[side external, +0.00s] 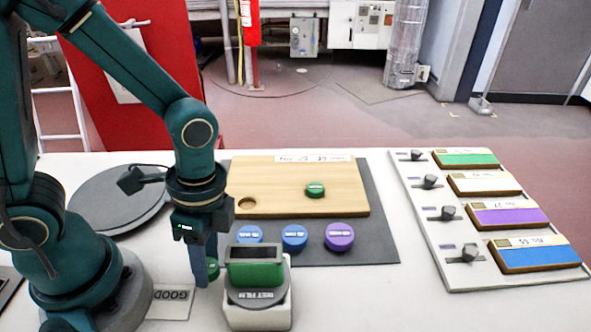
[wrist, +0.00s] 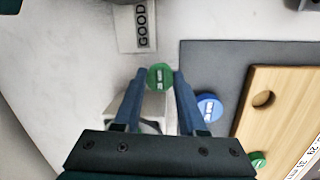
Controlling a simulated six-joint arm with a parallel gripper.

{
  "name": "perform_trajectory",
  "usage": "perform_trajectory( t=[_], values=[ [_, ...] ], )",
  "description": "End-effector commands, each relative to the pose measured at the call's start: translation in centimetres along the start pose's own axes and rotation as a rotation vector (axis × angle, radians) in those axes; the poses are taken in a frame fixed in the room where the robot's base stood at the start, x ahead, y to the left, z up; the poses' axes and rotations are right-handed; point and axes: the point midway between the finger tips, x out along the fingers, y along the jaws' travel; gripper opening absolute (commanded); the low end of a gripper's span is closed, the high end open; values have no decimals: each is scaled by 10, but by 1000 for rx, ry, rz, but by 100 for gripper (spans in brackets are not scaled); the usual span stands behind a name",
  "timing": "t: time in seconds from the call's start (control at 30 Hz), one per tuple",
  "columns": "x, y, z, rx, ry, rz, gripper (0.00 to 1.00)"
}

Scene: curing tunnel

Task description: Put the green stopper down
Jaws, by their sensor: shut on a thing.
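My gripper (wrist: 159,80) is shut on a green stopper (wrist: 159,76), a small round cap with a white label, held between the two blue fingertips. In the side view my gripper (side external: 207,275) points down behind and left of a white box, and the held green stopper (side external: 212,268) is partly hidden by a finger. How far it is above the table I cannot tell. A second green stopper (side external: 315,190) sits on the wooden board (side external: 270,178), which has one empty round hole at its front left.
A white box (side external: 258,316) with a dark disc and green-framed block stands beside my gripper. A "GOOD" card (side external: 171,304) lies on its other side. Two blue stoppers (side external: 294,237) and a purple one (side external: 339,236) sit on the grey mat (side external: 375,235). A panel of levers (side external: 440,255) stands right.

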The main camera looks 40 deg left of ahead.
Motion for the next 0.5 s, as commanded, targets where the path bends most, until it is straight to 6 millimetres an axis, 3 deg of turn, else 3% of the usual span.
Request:
perform_trajectory(
  t=[0.13, 0.5],
  values=[
    [14, -1, -1, 0, -3, 3, 0],
    [16, -2, -1, 1, -1, 0, 0]
  ],
)
